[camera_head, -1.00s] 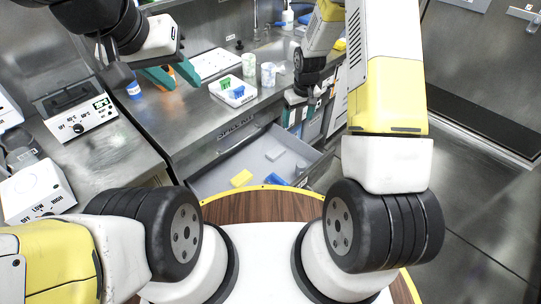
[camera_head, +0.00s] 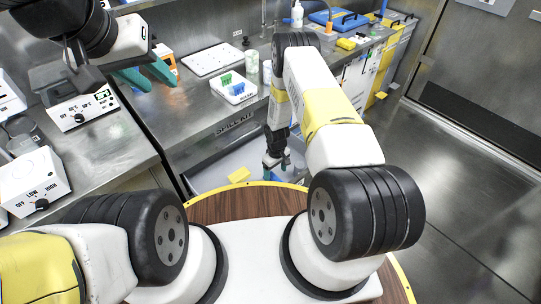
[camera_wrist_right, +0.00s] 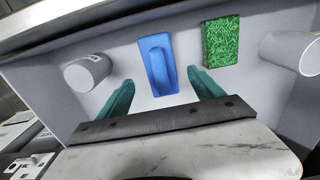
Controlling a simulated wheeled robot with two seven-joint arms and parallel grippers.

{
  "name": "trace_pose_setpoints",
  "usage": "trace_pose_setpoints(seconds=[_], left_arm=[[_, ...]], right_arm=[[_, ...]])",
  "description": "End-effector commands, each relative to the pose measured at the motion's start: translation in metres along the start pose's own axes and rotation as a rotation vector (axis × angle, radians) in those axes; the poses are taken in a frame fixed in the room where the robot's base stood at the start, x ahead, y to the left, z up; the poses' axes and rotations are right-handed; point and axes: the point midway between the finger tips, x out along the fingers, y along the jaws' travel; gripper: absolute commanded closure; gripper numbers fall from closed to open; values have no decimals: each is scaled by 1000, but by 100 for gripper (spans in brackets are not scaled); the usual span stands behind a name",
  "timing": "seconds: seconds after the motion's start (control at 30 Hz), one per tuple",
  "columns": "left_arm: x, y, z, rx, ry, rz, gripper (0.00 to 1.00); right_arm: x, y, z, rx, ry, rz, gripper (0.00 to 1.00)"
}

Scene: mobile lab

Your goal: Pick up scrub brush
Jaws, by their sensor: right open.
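The scrub brush looks to be the blue block with a raised grip (camera_wrist_right: 158,62) on the light floor of the open drawer in the right wrist view. My right gripper (camera_wrist_right: 160,85) is open, its teal fingers on either side of the brush's near end, with nothing gripped. In the head view the right gripper (camera_head: 277,163) reaches down into the drawer, and the arm hides most of what lies below. My left gripper (camera_head: 161,86) is open and empty above the steel counter.
In the right wrist view a green scouring pad (camera_wrist_right: 221,42) lies right of the brush, with white cylinders (camera_wrist_right: 87,73) (camera_wrist_right: 292,53) at both sides. A yellow block (camera_head: 239,174) lies in the drawer (camera_head: 207,177). The counter holds a white tray (camera_head: 233,94).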

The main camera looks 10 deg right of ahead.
Motion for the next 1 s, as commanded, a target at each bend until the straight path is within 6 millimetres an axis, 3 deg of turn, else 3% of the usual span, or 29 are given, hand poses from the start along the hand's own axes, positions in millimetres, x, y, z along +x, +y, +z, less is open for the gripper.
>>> trace_pose_setpoints(seconds=[0.27,0.57,0.9,1.0], left_arm=[[0,0,0,0,0,0,64],[0,0,0,0,0,0,64],[0,0,0,0,0,0,64],[0,0,0,0,0,0,64]], right_arm=[[40,-1,1,0,-1,-1,24],[44,-1,0,0,0,0,24],[44,-1,0,0,0,0,90],[44,-1,0,0,0,0,93]])
